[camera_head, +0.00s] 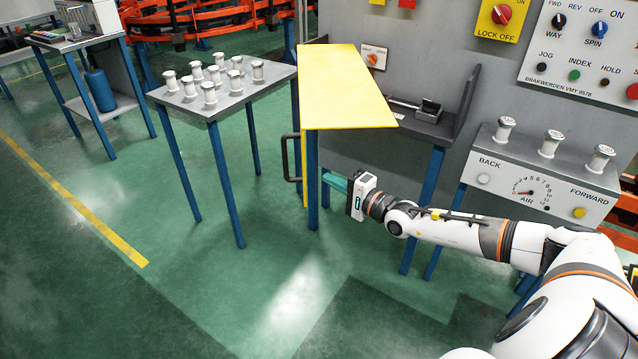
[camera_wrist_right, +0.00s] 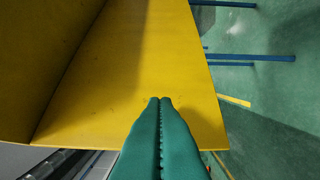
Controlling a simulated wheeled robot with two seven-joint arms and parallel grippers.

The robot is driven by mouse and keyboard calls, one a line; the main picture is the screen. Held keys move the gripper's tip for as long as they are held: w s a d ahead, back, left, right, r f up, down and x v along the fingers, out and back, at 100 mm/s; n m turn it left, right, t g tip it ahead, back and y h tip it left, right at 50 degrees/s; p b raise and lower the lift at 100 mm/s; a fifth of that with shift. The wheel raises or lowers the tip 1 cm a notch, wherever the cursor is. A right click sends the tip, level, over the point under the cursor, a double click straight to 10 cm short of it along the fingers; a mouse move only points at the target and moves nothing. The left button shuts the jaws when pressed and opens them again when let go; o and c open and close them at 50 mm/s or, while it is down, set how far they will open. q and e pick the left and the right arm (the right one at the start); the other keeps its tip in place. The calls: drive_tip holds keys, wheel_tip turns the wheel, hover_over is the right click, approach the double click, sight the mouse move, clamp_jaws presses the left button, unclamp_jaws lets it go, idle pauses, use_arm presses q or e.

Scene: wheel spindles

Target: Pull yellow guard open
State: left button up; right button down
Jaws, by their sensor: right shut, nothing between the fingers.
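The yellow guard (camera_head: 347,85) is a flat-topped cover in front of the grey machine, with a narrow front side hanging down. A dark handle (camera_head: 287,158) sticks out on the left of that front side. My right gripper (camera_head: 326,178) has green fingers and is shut and empty, low by the guard's right side, with its tips close to the guard's front edge. In the right wrist view the green fingers (camera_wrist_right: 160,102) lie together against the guard's yellow inner face (camera_wrist_right: 135,75); I cannot tell whether they touch it. The left gripper is not in view.
A table (camera_head: 228,101) with several white spindles stands left of the guard. A panel (camera_head: 535,165) with three spindles and a dial is at right. A fixture (camera_head: 428,112) sits on the machine bed behind the guard. Green floor at front left is clear.

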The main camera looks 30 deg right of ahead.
drive_tip(key=shift+w+a+p, duration=0.25)
drive_tip(key=shift+w+a, duration=0.15)
drive_tip(key=shift+a, duration=0.4)
drive_tip(key=shift+w+a+p, duration=0.25)
drive_tip(key=shift+w+a, duration=0.15)
drive_tip(key=shift+a, duration=0.4)
